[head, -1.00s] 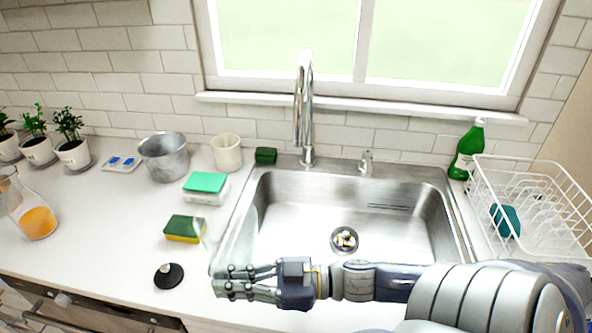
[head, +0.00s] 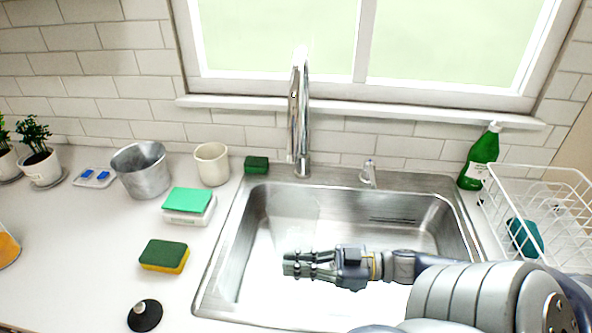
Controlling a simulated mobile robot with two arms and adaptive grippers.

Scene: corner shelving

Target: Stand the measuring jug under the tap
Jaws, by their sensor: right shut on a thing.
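The measuring jug (head: 295,220) shows only as a faint, clear shape just above my right gripper's fingers, over the left part of the sink. Its outline is hard to make out, and its lower part is hidden by the fingers. My right gripper (head: 290,264) reaches in from the right, shut on the jug. The chrome tap (head: 300,115) stands behind the sink (head: 228,235), with the jug in front of it in the picture. I cannot tell whether the jug touches the sink floor. My left gripper is not in view.
Left of the sink are a green-yellow sponge (head: 164,255), a black stopper (head: 145,315), a green-topped white block (head: 188,206), a metal bucket (head: 142,170) and a cream cup (head: 211,164). A green bottle (head: 478,158) and a white dish rack (head: 545,215) stand right.

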